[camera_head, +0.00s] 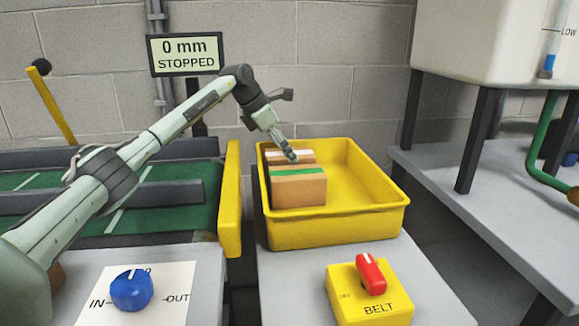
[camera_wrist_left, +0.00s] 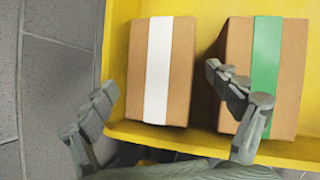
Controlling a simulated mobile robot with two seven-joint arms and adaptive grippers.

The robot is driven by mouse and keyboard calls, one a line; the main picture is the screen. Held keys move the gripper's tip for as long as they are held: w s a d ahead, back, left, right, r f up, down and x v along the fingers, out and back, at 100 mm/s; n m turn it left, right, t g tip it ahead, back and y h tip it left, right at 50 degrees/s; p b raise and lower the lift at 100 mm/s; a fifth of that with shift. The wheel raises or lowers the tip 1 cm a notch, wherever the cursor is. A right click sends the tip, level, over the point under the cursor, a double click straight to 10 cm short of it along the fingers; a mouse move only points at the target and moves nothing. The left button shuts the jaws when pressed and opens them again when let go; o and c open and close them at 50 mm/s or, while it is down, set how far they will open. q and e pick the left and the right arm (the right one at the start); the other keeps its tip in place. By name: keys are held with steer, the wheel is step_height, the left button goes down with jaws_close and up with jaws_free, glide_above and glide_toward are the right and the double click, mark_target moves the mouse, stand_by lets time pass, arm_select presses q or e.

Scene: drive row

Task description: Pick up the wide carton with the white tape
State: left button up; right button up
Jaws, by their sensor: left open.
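The carton with the white tape (camera_head: 275,157) lies in the yellow bin (camera_head: 383,221), behind the carton with the green tape (camera_head: 300,187). In the left wrist view the white-taped carton (camera_wrist_left: 178,75) is in the middle and the green-taped carton (camera_wrist_left: 238,45) is to its right. My left gripper (camera_head: 291,153) is open above the bin. In the wrist view one finger shows left of the white-taped carton, and the other overlaps the green-taped carton. I cannot tell the height of the fingertips over the cartons. My right gripper is not in view.
The right half of the bin is empty. A green belt (camera_head: 180,187) is at left, with a sign (camera_head: 186,54) reading 0 mm, STOPPED. A blue IN/OUT knob (camera_head: 132,290) and a yellow BELT box (camera_head: 340,290) with a red switch (camera_head: 370,274) stand in front.

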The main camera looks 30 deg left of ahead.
arm_select(q)
steer(key=shift+w+d+f, duration=0.1)
steer(key=shift+w+f, duration=0.15)
steer(key=shift+f, duration=0.15)
steer(key=c, duration=1.3)
steer(key=shift+r, duration=0.2)
